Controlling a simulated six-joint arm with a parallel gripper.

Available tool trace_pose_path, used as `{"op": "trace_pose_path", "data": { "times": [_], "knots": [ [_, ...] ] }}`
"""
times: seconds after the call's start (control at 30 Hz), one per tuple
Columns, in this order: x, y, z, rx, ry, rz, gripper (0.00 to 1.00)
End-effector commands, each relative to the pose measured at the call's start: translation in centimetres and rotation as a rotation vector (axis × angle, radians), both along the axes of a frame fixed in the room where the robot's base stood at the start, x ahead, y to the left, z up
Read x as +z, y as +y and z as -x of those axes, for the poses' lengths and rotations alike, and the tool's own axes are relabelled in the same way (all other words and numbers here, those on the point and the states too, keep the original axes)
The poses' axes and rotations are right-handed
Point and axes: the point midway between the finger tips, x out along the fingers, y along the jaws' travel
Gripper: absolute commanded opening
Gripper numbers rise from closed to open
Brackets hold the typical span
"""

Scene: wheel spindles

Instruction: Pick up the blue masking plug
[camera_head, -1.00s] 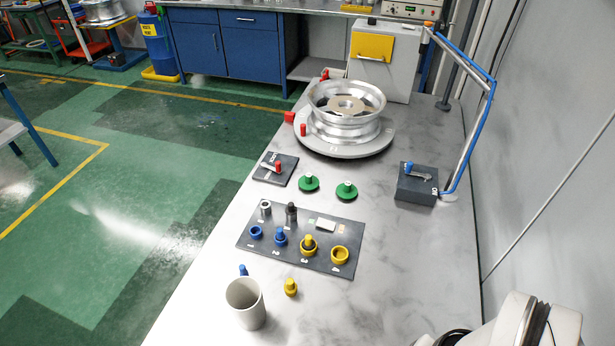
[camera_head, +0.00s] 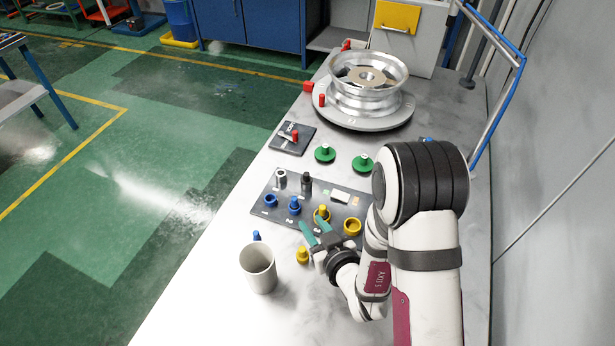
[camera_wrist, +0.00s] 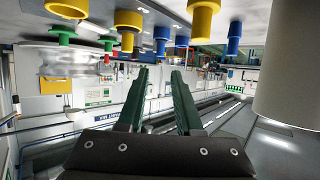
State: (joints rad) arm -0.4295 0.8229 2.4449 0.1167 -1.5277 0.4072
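In the wrist view, which is upside down, this plug (camera_wrist: 234,38) shows beside the mug (camera_wrist: 290,75). Another blue plug (camera_head: 294,204) sits on the dark tray, in the front row. My gripper (camera_head: 314,227) is open and empty, its green fingers apart. It is above the table's near part, right of the mug and close to the tray's front edge. In the wrist view the fingers (camera_wrist: 160,74) have nothing between them.
A loose yellow plug (camera_head: 302,255) stands between the mug and my gripper. The dark tray (camera_head: 262,215) holds a blue ring, yellow parts and metal pins. Two green discs (camera_head: 325,153) and the wheel (camera_head: 368,85) are behind. The table's left edge is near the mug.

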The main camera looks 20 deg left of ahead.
Motion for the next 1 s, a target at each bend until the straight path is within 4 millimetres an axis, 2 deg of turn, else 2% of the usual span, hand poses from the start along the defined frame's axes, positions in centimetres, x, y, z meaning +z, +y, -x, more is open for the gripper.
{"op": "trace_pose_path", "data": {
  "times": [0.07, 0.33, 0.57, 0.8, 1.0],
  "knots": [
    [-0.4, 1.0, -0.4, 0.015, -0.011, -0.008, 0.34],
    [-3.1, 5.7, -5.2, 0.015, -0.014, -0.007, 0.34],
    [-4.2, 7.2, -6.9, 0.014, -0.012, -0.006, 0.34],
    [-6.0, 9.8, -9.9, 0.014, -0.013, -0.006, 0.34],
    [-6.2, 10.2, -10.3, 0.013, -0.012, -0.006, 0.34]
  ]
}}
